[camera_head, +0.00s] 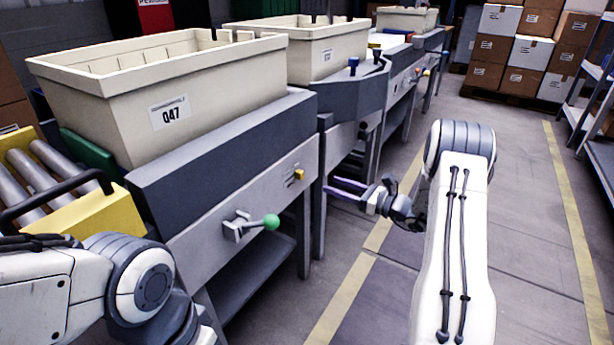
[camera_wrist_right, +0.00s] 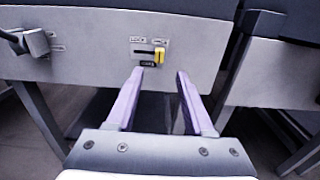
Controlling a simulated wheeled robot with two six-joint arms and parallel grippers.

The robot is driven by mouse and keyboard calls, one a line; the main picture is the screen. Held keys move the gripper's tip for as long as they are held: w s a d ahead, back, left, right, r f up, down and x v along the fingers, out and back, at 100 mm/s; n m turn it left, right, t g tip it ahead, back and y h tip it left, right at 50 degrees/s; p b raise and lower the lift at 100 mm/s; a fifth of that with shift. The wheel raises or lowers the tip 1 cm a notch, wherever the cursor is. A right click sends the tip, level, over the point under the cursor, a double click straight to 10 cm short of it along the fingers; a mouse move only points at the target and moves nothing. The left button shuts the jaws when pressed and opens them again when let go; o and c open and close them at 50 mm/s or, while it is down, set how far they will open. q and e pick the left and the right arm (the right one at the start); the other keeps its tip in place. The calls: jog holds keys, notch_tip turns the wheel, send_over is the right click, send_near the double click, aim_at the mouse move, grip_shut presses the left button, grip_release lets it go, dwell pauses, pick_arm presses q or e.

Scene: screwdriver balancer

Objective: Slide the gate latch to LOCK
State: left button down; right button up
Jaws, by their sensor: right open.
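The gate latch is a small yellow knob (camera_head: 299,174) on the grey front panel of the near station. My right gripper (camera_head: 338,189) has purple fingers and is open and empty. In the right wrist view its fingertips (camera_wrist_right: 160,75) are spread below the latch in the picture, apart from it. My left arm shows at the lower left, but its gripper is out of view.
A lever with a green ball (camera_head: 271,221) sticks out left of the latch. A cream bin (camera_head: 150,100) marked Q47 stands on the station. Yellow-framed rollers (camera_head: 60,190) are at left. The aisle floor (camera_head: 540,220) is clear on the right.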

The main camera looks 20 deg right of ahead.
aim_at(303, 174)
jog(key=b+x, duration=0.2)
jog(key=x, duration=0.8)
jog(key=shift+a, duration=0.1)
grip_shut()
dwell(1.2)
